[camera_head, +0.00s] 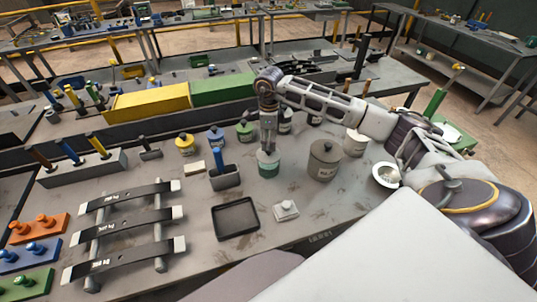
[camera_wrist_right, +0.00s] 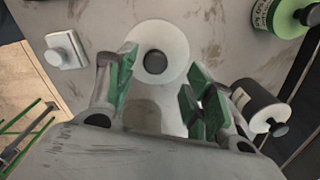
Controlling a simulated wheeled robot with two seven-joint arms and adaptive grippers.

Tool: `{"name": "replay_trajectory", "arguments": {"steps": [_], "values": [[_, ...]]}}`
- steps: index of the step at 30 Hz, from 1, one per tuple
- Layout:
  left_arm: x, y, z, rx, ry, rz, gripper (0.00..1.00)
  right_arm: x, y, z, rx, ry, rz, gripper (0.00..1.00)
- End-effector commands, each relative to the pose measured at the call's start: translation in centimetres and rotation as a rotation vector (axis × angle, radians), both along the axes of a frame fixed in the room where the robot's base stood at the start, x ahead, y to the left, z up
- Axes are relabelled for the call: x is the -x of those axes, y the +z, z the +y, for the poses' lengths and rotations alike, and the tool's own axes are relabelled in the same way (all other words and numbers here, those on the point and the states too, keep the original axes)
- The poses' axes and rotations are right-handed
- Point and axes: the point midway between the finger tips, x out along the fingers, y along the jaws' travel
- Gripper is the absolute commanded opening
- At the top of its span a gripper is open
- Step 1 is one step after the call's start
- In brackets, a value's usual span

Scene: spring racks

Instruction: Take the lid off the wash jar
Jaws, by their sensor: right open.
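The knob appears roughly in line with the gap. In the head view the gripper hides part of the jar's top. My left gripper is not in view.
A blue-handled tool in a holder (camera_head: 224,180) is close on the left. A black tray (camera_head: 236,219) and a small white knobbed block (camera_head: 286,210) lie in front.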

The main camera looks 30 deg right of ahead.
Motion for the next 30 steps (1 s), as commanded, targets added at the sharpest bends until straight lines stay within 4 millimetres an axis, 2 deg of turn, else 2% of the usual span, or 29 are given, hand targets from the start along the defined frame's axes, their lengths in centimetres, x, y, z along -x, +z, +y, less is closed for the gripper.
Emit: {"name": "replay_trajectory", "arguments": {"steps": [15, 30], "values": [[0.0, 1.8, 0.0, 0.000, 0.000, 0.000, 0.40, 0.4, -4.4, 0.5, -0.001, 0.000, 0.001, 0.52], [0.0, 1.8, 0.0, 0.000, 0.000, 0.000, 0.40, 0.4, -4.7, 0.5, -0.001, 0.000, -0.001, 0.52]]}}
